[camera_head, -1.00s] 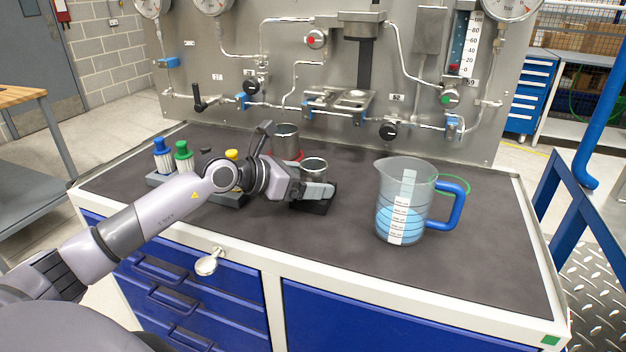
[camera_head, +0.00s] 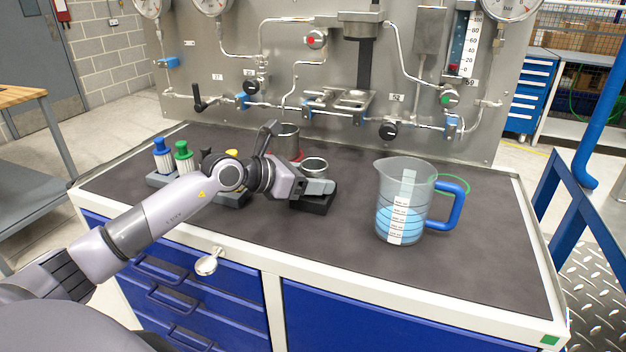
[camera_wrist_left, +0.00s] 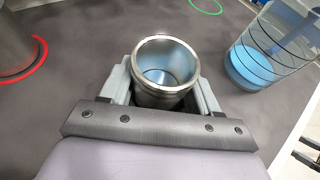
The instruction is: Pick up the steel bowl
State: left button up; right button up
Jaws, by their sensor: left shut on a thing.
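My right gripper is not in view.
A larger steel pot (camera_head: 287,140) stands by a red ring just behind. A clear jug (camera_head: 402,200) with blue liquid and blue handle is to the right. Green- and blue-capped bottles (camera_head: 183,156) stand left. A gauge panel (camera_head: 300,70) rises behind; the front right bench is clear.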

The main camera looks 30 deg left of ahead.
pick_arm(q)
notch_tip(320, 180, up, 19)
jog(key=s+d+b, duration=0.2)
jog(key=s+b, duration=0.3)
jog(key=s, duration=0.4)
jog(key=shift+s+d+r, duration=0.15)
jog(key=shift+s+d, duration=0.05)
jog(key=shift+s, duration=0.2)
dwell(0.5)
dwell(1.5)
